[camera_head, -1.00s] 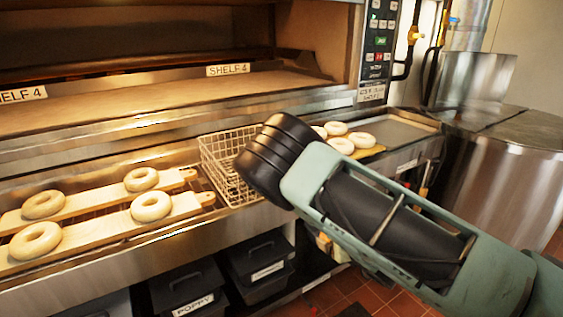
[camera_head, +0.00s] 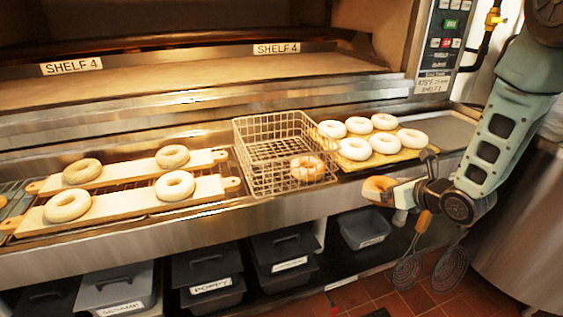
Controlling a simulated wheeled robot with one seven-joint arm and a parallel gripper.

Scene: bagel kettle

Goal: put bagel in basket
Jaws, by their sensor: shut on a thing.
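The wire basket (camera_head: 262,150) stands on the counter, with one browned bagel (camera_head: 307,168) inside at its right front. My gripper (camera_head: 396,192) is to the right of the basket, in front of the counter edge. It is shut on a tan bagel (camera_head: 376,187), partly hidden by the fingers and apart from the basket. Several pale bagels (camera_head: 384,141) lie on a board just right of the basket. More pale bagels (camera_head: 175,185) rest on two wooden boards (camera_head: 130,205) at the left.
The oven shelf (camera_head: 200,92) with SHELF 4 labels is behind the counter. Black bins (camera_head: 208,280) stand below. A metal tray (camera_head: 447,130) is bare at the right.

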